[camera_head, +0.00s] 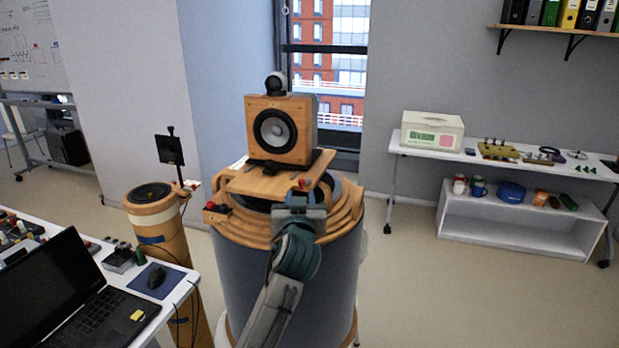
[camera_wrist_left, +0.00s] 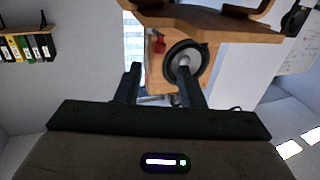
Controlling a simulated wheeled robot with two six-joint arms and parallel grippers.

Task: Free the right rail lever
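A small red lever (camera_head: 303,183) shows at the platform's right front, just past my left gripper (camera_head: 304,196). In the left wrist view, which looks upside down, the red lever (camera_wrist_left: 158,45) appears beyond and between the fingertips of my left gripper (camera_wrist_left: 159,73). The fingers are apart with nothing held; contact with the lever cannot be told. Another red piece (camera_head: 212,205) sits at the platform's left front. My right gripper is out of view.
A desk with a laptop (camera_head: 75,295) and a mouse (camera_head: 155,278) is at left, beside an orange round pedestal (camera_head: 152,205). A white table (camera_head: 397,148) with small parts stands at right, above a low white shelf (camera_head: 480,236). The floor at right is clear.

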